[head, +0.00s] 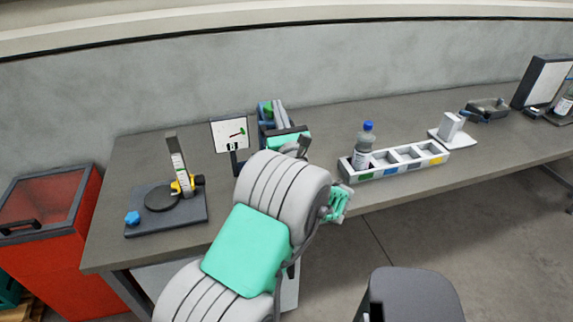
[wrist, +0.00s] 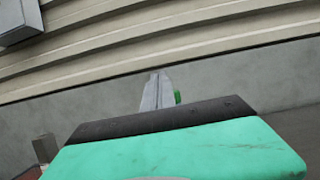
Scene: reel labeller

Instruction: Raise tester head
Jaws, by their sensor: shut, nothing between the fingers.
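The tester stands at the left end of the bench in the head view. It has a dark base (head: 165,212), a round plate, an upright column (head: 177,160) with a scale, and a blue knob (head: 132,218). The tester head (head: 183,186), yellow and black, sits low on the column, just above the plate's edge. My gripper (head: 286,132) is to the right of the tester and clear of it, partly hidden behind my arm. It is shut and empty. In the wrist view my gripper's green and black body (wrist: 170,145) fills the lower part.
A small sign panel (head: 230,133) stands between the tester and my gripper. A holder with upright folders (head: 266,110) is behind my gripper. To the right are a compartment tray (head: 390,166) and a blue-capped bottle (head: 364,147). A red bin (head: 50,240) stands left of the bench.

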